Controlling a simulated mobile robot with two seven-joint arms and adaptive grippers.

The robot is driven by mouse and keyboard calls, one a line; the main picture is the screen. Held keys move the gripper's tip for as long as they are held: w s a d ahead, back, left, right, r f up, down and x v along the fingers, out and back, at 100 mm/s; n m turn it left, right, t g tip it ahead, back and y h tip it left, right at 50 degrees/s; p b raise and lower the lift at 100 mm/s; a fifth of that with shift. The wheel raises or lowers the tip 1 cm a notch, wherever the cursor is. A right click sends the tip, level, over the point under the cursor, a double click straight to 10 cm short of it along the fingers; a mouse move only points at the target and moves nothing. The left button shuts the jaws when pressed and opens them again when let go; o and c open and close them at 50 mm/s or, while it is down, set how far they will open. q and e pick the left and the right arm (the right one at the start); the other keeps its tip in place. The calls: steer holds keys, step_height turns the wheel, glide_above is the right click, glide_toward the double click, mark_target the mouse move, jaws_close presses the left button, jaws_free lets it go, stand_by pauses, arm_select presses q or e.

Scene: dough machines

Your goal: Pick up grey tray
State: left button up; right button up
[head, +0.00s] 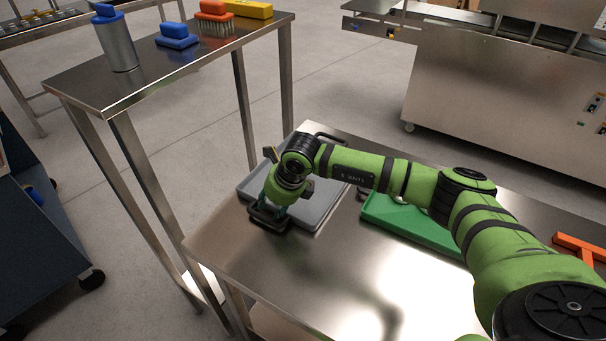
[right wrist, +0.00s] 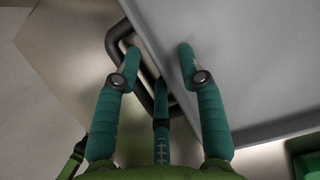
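The grey tray (head: 318,207) lies on the steel table at its far left corner, with a dark handle at each end. The near handle (head: 263,221) sticks out toward the table's left edge. My right gripper (head: 273,207) is low over this handle, pointing down. In the right wrist view, its teal fingers (right wrist: 160,75) stand apart around the black handle loop (right wrist: 118,36) and the edge of the tray (right wrist: 250,60). No firm closing on the handle shows. My left gripper is not in view.
A green tray (head: 400,222) lies right of the grey one, partly behind my right arm. An orange object (head: 578,247) lies at the table's right. A taller steel table (head: 150,75) with a bottle and brushes stands left. The table's front is clear.

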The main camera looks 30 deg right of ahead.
steer(key=shift+r, duration=0.1)
jaws_close()
